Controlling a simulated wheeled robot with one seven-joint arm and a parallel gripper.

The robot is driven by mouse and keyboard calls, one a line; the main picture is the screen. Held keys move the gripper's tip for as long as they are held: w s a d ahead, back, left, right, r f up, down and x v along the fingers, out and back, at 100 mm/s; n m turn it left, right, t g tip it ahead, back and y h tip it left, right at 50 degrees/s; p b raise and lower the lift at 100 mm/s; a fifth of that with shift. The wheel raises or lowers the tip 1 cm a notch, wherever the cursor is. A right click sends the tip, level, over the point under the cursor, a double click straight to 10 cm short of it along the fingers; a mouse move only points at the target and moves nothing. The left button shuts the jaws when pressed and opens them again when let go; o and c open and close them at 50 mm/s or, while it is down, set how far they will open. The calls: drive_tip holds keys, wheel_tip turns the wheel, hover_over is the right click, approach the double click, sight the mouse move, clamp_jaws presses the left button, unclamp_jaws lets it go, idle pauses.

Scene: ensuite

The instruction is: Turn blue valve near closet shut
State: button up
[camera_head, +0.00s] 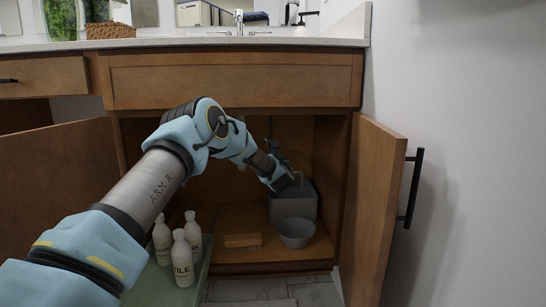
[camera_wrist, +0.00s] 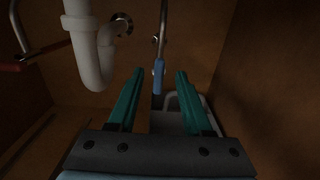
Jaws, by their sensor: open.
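The blue valve handle (camera_wrist: 158,76) shows in the wrist view. It is a narrow upright blue lever below a thin vertical metal pipe on the cabinet's back wall. My gripper (camera_wrist: 160,72) is open, with one teal finger left of the blue handle and one right of it in the picture. I see no finger touching the handle, and the depth between them is hard to judge. In the head view my arm reaches into the open sink cabinet, and my gripper (camera_head: 285,182) is dark there, above a grey bin. The blue handle cannot be made out in the head view.
A white drain trap (camera_wrist: 92,50) hangs left of my fingers, with a red handle (camera_wrist: 15,66) farther left. The grey bin (camera_head: 294,206), a bowl (camera_head: 297,234) and a brush (camera_head: 243,241) sit on the cabinet floor. White bottles (camera_head: 182,260) stand in front. The right door (camera_head: 372,210) is open.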

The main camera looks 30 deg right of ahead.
sight(273, 152)
drive_tip(key=shift+b+x, duration=0.85)
drive_tip(key=shift+x, duration=2.25)
clamp_jaws()
